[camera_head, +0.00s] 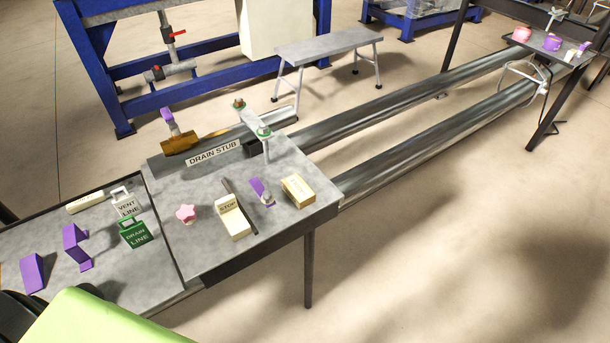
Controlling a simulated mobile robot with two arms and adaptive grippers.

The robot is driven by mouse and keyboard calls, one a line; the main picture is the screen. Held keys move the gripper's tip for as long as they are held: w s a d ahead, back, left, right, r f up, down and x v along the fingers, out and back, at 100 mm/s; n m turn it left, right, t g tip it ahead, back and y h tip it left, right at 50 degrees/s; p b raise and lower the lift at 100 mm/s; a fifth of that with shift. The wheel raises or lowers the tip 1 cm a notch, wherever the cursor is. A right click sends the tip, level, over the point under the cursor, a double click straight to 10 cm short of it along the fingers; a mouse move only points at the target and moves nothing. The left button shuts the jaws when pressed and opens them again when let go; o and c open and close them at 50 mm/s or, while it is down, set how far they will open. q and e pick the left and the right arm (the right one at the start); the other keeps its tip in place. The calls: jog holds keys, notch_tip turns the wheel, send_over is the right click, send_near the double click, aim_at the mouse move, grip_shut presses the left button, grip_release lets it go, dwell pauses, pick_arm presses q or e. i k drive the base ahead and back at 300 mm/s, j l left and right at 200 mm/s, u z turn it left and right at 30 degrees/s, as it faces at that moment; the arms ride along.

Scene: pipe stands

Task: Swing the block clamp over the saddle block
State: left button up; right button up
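The block clamp (252,119) is a flat grey bar with a greenish nut on an upright stud at each end. It stands at the back right of the metal stand, over the near end of the short pipe (222,132). A dark block (249,149) beneath the clamp, beside the "DRAIN STUB" label, may be the saddle block; the clamp and pipe partly hide it. I cannot tell whether the bar touches the pipe. Neither gripper shows in the head view.
A brass piece with a purple handle (180,143) sits left of the pipe. The stand top (205,252) holds a pink knob (186,214), a "STOP" block (232,217), a purple lever (262,191) and a cream block (298,190). Tags and purple brackets lie on the left tray (110,264).

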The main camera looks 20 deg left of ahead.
aim_at(255, 184)
jog(key=k+j, duration=0.7)
jog(key=j, duration=0.15)
